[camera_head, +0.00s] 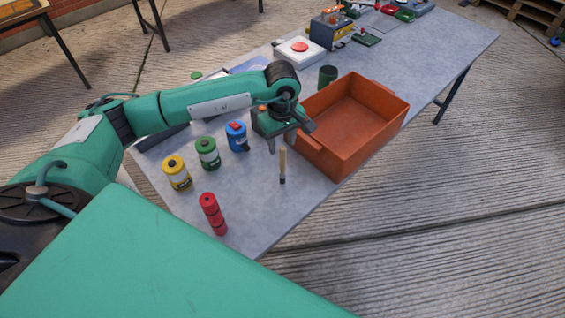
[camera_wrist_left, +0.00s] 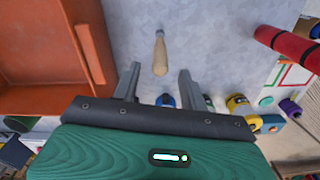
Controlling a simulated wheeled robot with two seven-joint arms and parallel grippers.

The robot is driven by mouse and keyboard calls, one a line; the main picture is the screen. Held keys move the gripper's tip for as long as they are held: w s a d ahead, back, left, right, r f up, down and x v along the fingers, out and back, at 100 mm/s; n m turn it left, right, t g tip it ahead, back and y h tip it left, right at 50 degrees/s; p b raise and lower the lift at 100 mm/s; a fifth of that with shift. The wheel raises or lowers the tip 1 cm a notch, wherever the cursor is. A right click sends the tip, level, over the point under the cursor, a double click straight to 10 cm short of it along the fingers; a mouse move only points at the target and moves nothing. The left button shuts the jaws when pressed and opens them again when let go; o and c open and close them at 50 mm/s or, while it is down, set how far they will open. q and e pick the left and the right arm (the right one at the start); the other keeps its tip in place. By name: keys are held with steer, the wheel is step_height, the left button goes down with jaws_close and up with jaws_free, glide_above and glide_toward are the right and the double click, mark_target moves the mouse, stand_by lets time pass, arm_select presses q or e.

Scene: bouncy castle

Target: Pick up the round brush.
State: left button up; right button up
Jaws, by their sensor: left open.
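The round brush (camera_head: 282,165) has a pale wooden handle and a small dark tip. It is on the grey table, left of the orange crate's near corner. In the left wrist view the brush (camera_wrist_left: 160,54) shows its handle end close to the gap between the fingers, with its grey end farther away. My left gripper (camera_head: 289,138) is open and empty, just above and behind the brush in the head view. In the left wrist view its fingers (camera_wrist_left: 159,74) stand apart on either side of the handle's line. Contact with the brush is not visible. My right gripper is not in view.
The orange crate (camera_head: 352,163) stands close to the right of the gripper. Yellow (camera_head: 177,173), green (camera_head: 208,153) and blue (camera_head: 237,136) containers stand at the left. The table around the brush is bare.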

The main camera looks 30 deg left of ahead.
mark_target(283, 166)
arm_select(q)
steer(key=shift+f, duration=0.9)
steer(key=shift+s+d+f+p, duration=0.1)
steer(key=shift+d+f+p, duration=0.05)
steer(key=shift+f+p, duration=0.4)
step_height(283, 166, down, 4)
steer(key=shift+d+f+p, duration=0.15)
steer(key=shift+p, duration=0.7)
jaws_close()
